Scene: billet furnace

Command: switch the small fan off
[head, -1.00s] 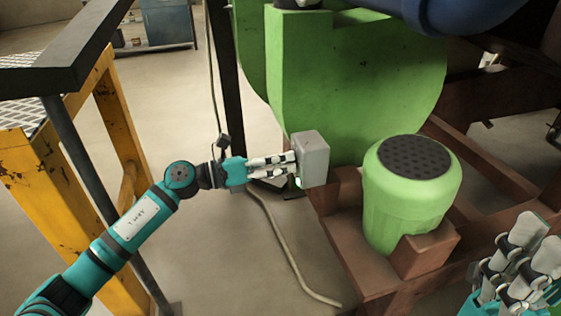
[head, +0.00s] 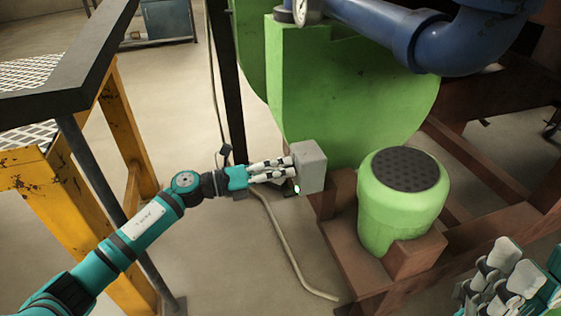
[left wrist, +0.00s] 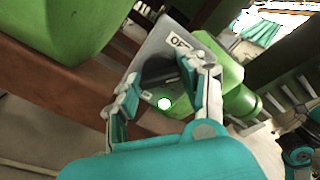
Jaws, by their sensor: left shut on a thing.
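The small fan's green motor (head: 372,212), with a dark perforated cap, stands on a brown frame in front of the large green fan housing (head: 340,95). A grey switch box (head: 310,168) sits left of the motor. My left gripper (head: 290,168) is at the box's left side, shut on a part of it. In the left wrist view the fingers (left wrist: 165,72) flank a dark recess on the box (left wrist: 185,30), and the held part is hard to make out. A label is partly readable as "OF". A small light (left wrist: 165,103) glows there. My right gripper (head: 510,275) is at the lower right.
Blue pipe (head: 385,30) and a gauge are above the housing. A pale hose (head: 290,250) lies on the floor below the box. Bare floor is open around it.

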